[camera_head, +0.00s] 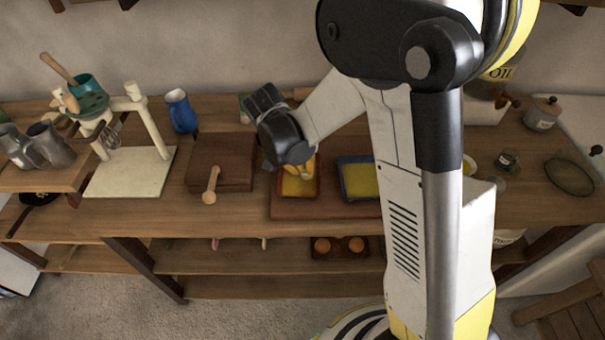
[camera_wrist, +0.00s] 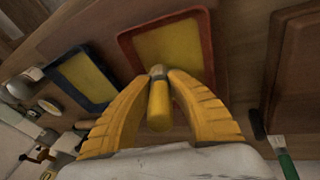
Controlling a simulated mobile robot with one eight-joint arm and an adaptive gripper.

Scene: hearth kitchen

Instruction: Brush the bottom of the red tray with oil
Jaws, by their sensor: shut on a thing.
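The red tray (camera_head: 312,186) lies on a wooden board, its bottom yellow. In the wrist view the red tray (camera_wrist: 208,50) is at the top centre. My gripper (camera_head: 301,170) is over it, pointing down. My gripper's yellow fingers (camera_wrist: 160,78) are shut on a yellow-handled brush (camera_wrist: 159,108). The brush's metal collar shows between the fingertips, near the tray's rim. Its bristles are hidden, so I cannot tell whether they touch the tray bottom. A jar marked OIL (camera_head: 500,73) stands at the back right, partly behind my arm.
A blue tray (camera_head: 343,166) with a yellow bottom lies right of the red one, also seen in the wrist view (camera_wrist: 96,103). A closed wooden box (camera_head: 222,155) stands to the left, with a wooden spoon (camera_head: 210,186) at its front. A green-handled tool (camera_wrist: 287,164) lies nearby.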

